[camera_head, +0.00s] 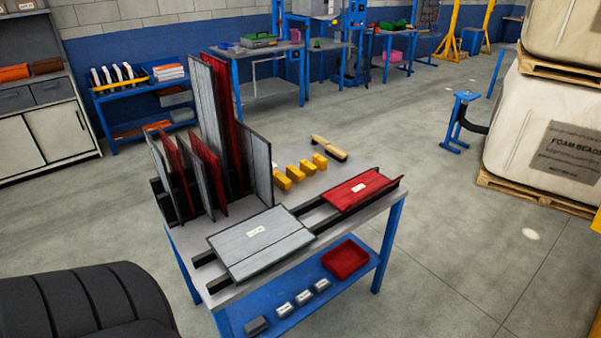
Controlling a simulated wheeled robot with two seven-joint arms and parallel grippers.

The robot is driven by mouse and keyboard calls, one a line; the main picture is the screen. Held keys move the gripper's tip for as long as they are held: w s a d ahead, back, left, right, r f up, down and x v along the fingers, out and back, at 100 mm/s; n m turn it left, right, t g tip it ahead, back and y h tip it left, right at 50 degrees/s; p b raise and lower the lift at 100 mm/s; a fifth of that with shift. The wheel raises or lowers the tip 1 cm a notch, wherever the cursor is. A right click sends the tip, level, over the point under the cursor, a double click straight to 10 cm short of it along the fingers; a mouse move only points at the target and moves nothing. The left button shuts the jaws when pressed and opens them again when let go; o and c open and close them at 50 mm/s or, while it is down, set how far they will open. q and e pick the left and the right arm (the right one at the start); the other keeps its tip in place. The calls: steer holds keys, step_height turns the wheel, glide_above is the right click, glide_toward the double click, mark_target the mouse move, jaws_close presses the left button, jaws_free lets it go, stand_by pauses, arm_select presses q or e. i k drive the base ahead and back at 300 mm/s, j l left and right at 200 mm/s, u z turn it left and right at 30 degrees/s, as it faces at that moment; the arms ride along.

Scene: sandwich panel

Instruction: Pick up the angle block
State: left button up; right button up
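Several small yellow blocks (294,173) stand in a slanting row on the grey top of the blue-legged workbench (190,235), behind the flat panels. They look like the angle blocks, but they are too small to make out their exact shape. A wooden-handled tool (329,148) lies just behind the row, at the bench's far edge. Neither of my grippers is in view, and nothing is seen touching the blocks.
A grey panel (258,245) and a red panel (355,190) lie on dark rails along the bench front. Upright grey and red panels (207,125) stand at its left. A red bin (345,258) sits on the lower shelf. Open floor (450,240) lies to the right.

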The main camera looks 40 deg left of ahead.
mark_target(306, 167)
steer(key=u, duration=1.25)
steer(key=i+l, duration=0.15)
steer(key=l, duration=0.25)
